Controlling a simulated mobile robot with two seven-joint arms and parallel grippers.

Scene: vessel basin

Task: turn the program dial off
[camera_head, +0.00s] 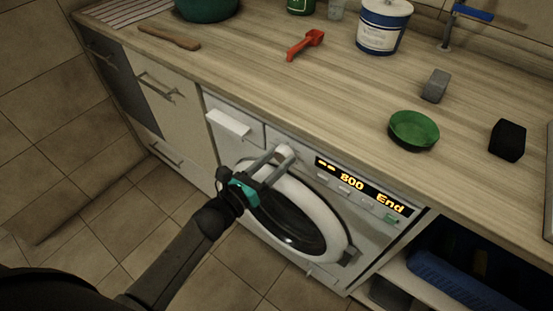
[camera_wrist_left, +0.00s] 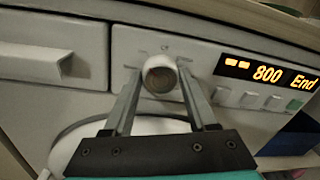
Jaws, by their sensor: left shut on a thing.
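The program dial (camera_wrist_left: 160,76) is a round, light knob on the washing machine's front panel, left of the lit display. My left gripper (camera_head: 277,158) reaches the panel from the lower left, with its two fingers on either side of the dial. In the left wrist view the gripper (camera_wrist_left: 160,82) is shut on the dial. The display (camera_head: 361,185) reads "800" and "End" in orange. The washing machine's round door (camera_head: 335,225) is closed below. My right gripper is not in view.
The detergent drawer (camera_head: 229,124) juts out left of the dial. A wooden counter (camera_head: 250,60) runs above, with a red scoop (camera_head: 305,44), a green dish (camera_head: 414,130), a grey block (camera_head: 435,85) and a black block (camera_head: 508,140). A blue basket (camera_head: 455,285) sits in the lower right shelf.

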